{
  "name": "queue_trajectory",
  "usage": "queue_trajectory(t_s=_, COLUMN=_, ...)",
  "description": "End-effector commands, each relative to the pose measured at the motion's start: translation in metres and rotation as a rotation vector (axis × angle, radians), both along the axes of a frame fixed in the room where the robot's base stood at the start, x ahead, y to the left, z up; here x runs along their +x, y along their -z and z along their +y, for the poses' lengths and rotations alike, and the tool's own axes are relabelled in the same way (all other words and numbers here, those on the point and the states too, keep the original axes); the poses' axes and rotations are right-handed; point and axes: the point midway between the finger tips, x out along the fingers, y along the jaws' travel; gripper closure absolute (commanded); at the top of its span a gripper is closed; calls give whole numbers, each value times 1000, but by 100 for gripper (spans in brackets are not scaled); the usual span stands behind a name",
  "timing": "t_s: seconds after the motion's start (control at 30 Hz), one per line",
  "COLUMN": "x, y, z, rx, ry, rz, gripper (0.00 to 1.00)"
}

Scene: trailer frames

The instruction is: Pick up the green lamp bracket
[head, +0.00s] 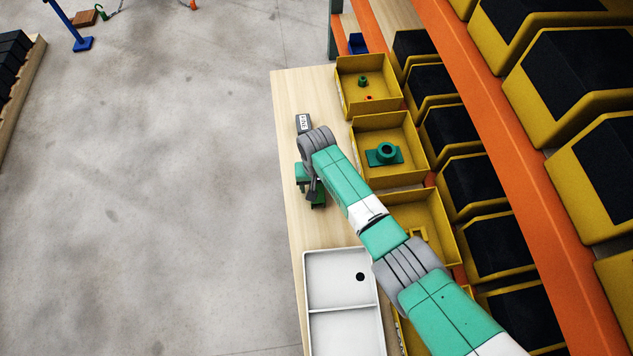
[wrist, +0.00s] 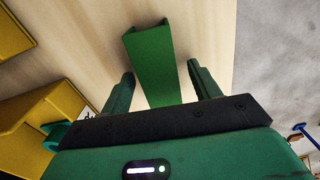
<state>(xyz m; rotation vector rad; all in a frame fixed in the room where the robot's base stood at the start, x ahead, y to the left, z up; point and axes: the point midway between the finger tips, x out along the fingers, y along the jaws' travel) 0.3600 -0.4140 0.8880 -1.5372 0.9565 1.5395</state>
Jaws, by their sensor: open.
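The green lamp bracket (wrist: 150,62), a channel-shaped piece with raised side walls, lies on the pale wooden table in the wrist view. My gripper (wrist: 160,74) is open, with one finger on each side of the bracket's near part; no contact is clear. The bracket's near end is hidden behind the gripper body. In the head view my gripper (head: 309,184) is low over the table, and a green part of the bracket (head: 319,201) shows beside it, mostly covered by my arm.
A white divided tray (head: 342,309) stands at the table's front. Yellow bins line the right side; one holds a green flanged part (head: 384,154), another a small green knob (head: 364,82). A dark labelled box (head: 303,123) stands behind my gripper. An orange shelf beam (head: 500,150) runs at right.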

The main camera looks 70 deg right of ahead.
Motion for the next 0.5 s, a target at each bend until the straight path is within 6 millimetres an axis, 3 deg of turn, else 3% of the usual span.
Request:
queue_trajectory(t_s=0.23, x=0, y=4, z=0, rx=0, ry=0, rz=0, gripper=38)
queue_trajectory(t_s=0.5, x=0, y=4, z=0, rx=0, ry=0, rz=0, gripper=89)
